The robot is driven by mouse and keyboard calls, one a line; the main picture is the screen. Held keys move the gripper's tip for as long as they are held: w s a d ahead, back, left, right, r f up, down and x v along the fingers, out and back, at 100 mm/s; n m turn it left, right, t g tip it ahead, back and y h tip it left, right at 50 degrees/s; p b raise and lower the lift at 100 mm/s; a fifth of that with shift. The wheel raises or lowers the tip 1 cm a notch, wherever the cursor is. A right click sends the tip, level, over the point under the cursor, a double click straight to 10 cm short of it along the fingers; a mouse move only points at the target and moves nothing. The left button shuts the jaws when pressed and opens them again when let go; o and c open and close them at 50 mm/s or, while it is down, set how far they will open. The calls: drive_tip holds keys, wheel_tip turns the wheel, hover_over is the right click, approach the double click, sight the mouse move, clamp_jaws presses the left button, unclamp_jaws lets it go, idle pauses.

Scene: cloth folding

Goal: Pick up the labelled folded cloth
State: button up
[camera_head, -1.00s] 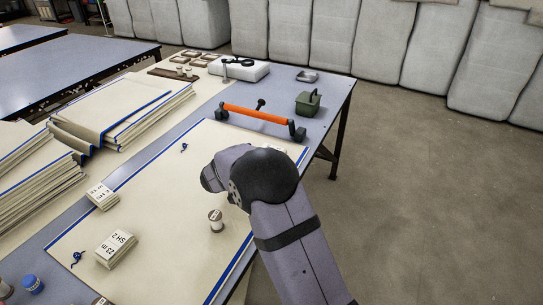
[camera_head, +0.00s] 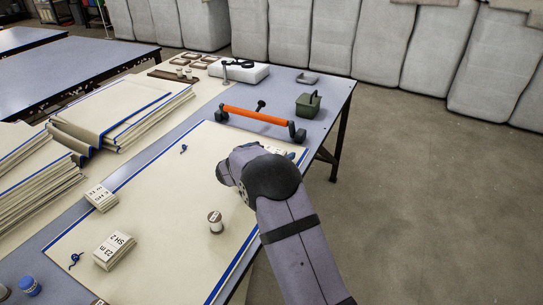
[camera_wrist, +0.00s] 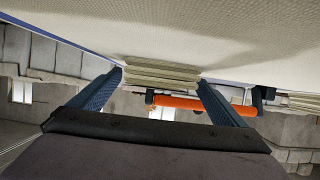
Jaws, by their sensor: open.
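Two pale folded cloths with printed labels lie on the table in the head view: one marked SH 2, 23 m (camera_head: 115,250), and a smaller one (camera_head: 100,197) farther back. A third pale piece (camera_head: 273,150) shows just behind my arm, mostly hidden. In the wrist view my gripper (camera_wrist: 160,80) is open, its two blue fingers apart. A layered folded cloth (camera_wrist: 160,71) appears between the fingertips, close to the table surface. No label shows on it there, and I cannot tell whether a finger touches it. In the head view my arm hides most of the gripper.
An orange bar with dark ends (camera_head: 258,115) lies behind the arm; it also shows in the wrist view (camera_wrist: 190,103). A green box (camera_head: 308,104) stands near the right edge. A spool (camera_head: 215,221) stands on the blue-edged sheet (camera_head: 160,220). Cloth stacks (camera_head: 130,105) fill the left.

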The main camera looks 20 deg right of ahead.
drive_tip(key=c, duration=1.1)
wheel_tip(320, 180, up, 10)
drive_tip(key=p, duration=0.2)
drive_tip(key=shift+p, duration=0.3)
